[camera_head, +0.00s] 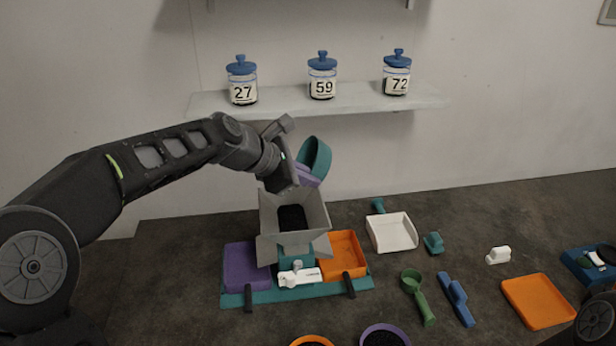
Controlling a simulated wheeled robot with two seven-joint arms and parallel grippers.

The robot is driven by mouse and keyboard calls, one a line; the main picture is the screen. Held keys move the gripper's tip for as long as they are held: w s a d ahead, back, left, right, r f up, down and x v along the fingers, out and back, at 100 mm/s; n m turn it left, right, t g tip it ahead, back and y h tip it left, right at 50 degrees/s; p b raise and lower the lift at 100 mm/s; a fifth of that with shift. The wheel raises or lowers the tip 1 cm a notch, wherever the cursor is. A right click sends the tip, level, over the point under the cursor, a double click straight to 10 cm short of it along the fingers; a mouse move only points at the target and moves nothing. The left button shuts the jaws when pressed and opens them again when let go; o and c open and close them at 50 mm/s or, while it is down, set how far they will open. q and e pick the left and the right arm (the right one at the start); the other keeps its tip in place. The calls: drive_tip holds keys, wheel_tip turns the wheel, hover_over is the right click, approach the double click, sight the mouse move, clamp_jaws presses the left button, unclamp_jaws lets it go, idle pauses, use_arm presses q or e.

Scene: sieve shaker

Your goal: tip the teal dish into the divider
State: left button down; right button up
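The teal dish (318,157) is tipped steeply on its side above the grey divider hopper (318,212). My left gripper (296,172) comes in from the left and appears shut at the dish's lower edge, where a purple piece (307,178) shows; the contact is partly hidden. Dark material lies inside the hopper. The divider stands on a teal base (350,288), with a purple tray (246,267) on its left and an orange tray (343,254) on its right. My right gripper is out of view.
A white scoop (392,232), small teal brush (433,243), green scoop (415,297), blue tool (456,299) and orange tray (538,301) lie to the right. Two round dishes stand at the front edge. Numbered jars (322,78) stand on the wall shelf (300,101).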

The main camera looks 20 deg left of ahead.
use_arm(q)
drive_tip(key=y, duration=0.1)
drive_tip(key=d+g+y, duration=0.1)
drive_tip(key=shift+w+d+r+m+g+y, duration=0.1)
drive_tip(key=shift+w+r+m+g+y, duration=0.1)
drive_tip(key=shift+w+m+g+y, duration=0.15)
drive_tip(key=shift+y, duration=0.25)
drive_tip(key=shift+g, duration=0.25)
drive_tip(key=y, duration=0.1)
drive_tip(key=g+y, duration=0.1)
drive_tip(key=shift+w+d+m+y, duration=0.15)
drive_tip(key=shift+d+m+y, duration=0.15)
drive_tip(key=shift+m, duration=0.05)
drive_tip(key=shift+w+f+g+y, duration=0.1)
drive_tip(key=shift+g+y, duration=0.3)
drive_tip(key=shift+y, duration=0.4)
drive_tip(key=shift+a, duration=0.1)
